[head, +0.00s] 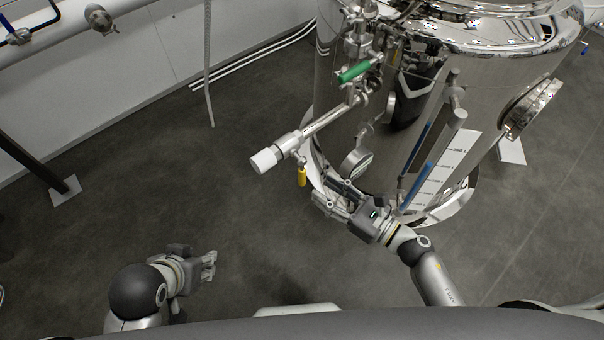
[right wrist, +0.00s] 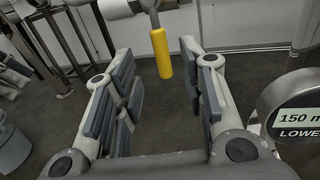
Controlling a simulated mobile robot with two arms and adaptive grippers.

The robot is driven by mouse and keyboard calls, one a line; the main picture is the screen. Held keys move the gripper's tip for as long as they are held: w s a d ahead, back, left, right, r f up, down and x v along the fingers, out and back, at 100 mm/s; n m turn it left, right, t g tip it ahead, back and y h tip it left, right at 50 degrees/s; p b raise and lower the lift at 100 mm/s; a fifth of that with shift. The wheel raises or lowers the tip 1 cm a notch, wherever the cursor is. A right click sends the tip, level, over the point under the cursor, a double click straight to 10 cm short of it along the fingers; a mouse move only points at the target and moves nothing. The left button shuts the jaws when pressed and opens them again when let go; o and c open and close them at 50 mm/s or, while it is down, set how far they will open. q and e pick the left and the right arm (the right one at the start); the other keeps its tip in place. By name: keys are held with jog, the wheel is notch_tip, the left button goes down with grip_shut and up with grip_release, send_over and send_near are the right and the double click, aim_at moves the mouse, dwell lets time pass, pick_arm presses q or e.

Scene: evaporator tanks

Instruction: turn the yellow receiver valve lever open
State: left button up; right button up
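The yellow lever (head: 302,176) hangs down below a metal pipe with a white end cap (head: 265,159) at the front left of the shiny tank. In the right wrist view the yellow lever (right wrist: 161,53) points down, ahead of and between the spread fingers. My right gripper (head: 325,190) is beside the tank, to the lower right of the lever. In the right wrist view it (right wrist: 160,90) is open and empty, apart from the lever. My left gripper (head: 210,266) is low at the left over the floor. Its fingers point right, and their gap is too small to judge.
The steel tank (head: 335,95) stands close to my right arm. A green lever (head: 355,71) sits higher on the piping. A round gauge (head: 356,163) is near the right gripper and its plate (right wrist: 300,118) shows at the right in the wrist view.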

aim_at(305, 177)
jog(key=x, duration=0.8)
jog(key=shift+c, duration=0.2)
grip_shut()
